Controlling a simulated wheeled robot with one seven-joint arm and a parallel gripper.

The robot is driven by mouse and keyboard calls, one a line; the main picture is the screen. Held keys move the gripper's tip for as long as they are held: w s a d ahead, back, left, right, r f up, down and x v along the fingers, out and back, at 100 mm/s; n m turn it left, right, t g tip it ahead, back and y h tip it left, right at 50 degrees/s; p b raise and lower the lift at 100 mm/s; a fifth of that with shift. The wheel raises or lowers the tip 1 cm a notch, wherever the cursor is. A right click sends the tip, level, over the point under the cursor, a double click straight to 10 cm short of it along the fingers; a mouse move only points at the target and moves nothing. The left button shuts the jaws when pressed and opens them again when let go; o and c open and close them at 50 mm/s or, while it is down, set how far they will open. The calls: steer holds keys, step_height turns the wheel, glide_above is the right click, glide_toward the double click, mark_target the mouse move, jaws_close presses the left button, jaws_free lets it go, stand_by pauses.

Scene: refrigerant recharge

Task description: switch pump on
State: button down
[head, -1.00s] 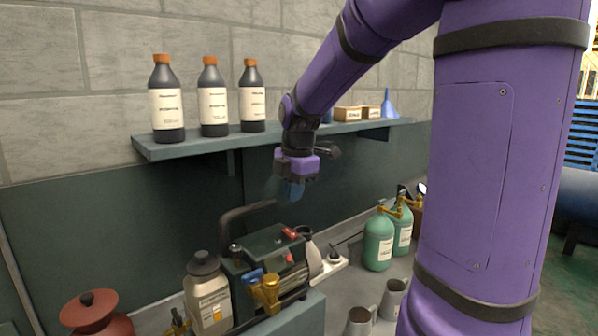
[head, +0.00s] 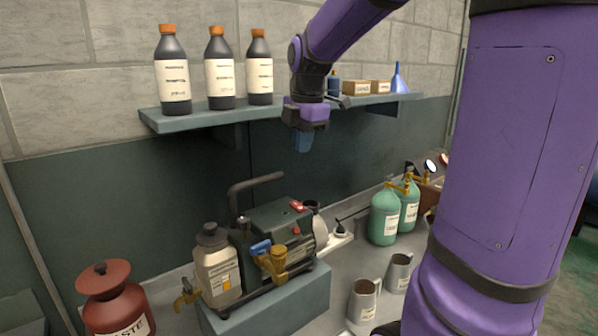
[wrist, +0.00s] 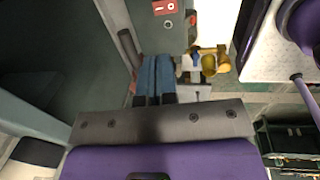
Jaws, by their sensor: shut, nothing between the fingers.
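The vacuum pump (head: 278,232) is a dark green-grey unit with a black curved handle, standing on a grey block on the bench. A red switch (head: 296,205) sits on its top; it also shows at the top edge of the wrist view (wrist: 165,7). I cannot tell the switch's position. My gripper (head: 303,143) is shut and empty, pointing down in the air above the pump, apart from it. Its blue fingers (wrist: 157,77) show together in the wrist view. Brass fittings with a blue lever (head: 272,258) are on the pump's front.
A shelf (head: 190,120) with several dark bottles runs behind my gripper. A grey bottle (head: 216,265) stands left of the pump, a red waste can (head: 118,305) further left. Green cylinders (head: 384,218) and metal jugs (head: 363,302) stand to the right.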

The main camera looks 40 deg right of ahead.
mark_target(295, 203)
steer(key=shift+w, duration=0.25)
steer(key=f, duration=0.4)
steer(key=w+f, duration=0.1)
steer(key=f, duration=0.4)
steer(key=w+f, duration=0.1)
steer(key=f, duration=0.3)
steer(key=shift+f, duration=0.4)
